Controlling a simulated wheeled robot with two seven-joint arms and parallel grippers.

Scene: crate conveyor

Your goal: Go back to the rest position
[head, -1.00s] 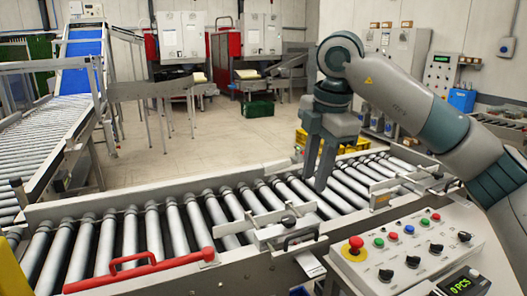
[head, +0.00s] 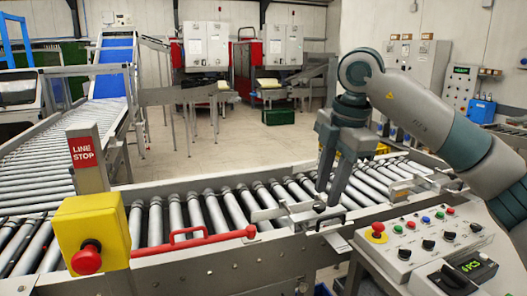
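My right gripper (head: 328,196) hangs from my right arm, which comes in from the right. Its fingers point down above the roller conveyor (head: 196,208), near the small guide bracket on the far side of the control panel. The two fingers are apart and nothing shows between them. My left gripper is not in view.
A yellow stop box (head: 92,235) with a red button and a "LINE STOP" sign (head: 84,153) stands at the front left. A red handle (head: 190,238) lies along the conveyor's near edge. A control panel (head: 425,243) is at the lower right. Open floor (head: 235,155) lies beyond the conveyor.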

